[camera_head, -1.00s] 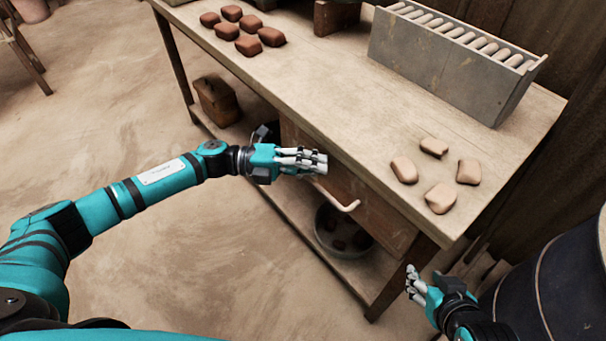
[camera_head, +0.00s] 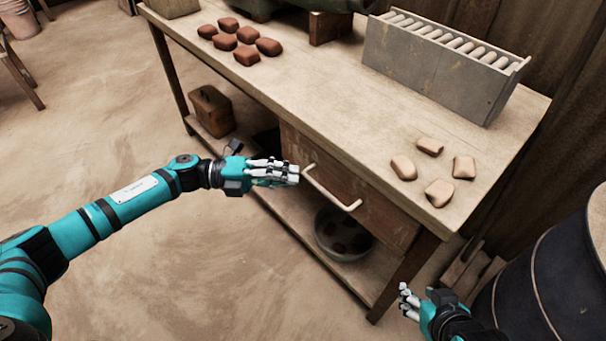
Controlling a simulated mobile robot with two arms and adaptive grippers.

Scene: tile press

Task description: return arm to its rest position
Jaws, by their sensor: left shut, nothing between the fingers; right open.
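My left gripper (camera_head: 285,174) is shut and empty. It is in front of the workbench, at the left end of the white drawer handle (camera_head: 331,188); I cannot tell whether it touches the handle. The wooden drawer (camera_head: 345,189) under the bench top looks closed. My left arm stretches in from the left edge. My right gripper (camera_head: 405,298) is open and empty, low at the lower right, in front of the bench's right leg and beside the dark barrel.
The workbench (camera_head: 330,120) bears several reddish-brown lumps (camera_head: 246,56) at the left, several pale clay lumps (camera_head: 439,193) at the right and a grey rack (camera_head: 435,70) of pale pieces. A bowl (camera_head: 343,236) sits on the lower shelf. A barrel (camera_head: 550,280) stands lower right.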

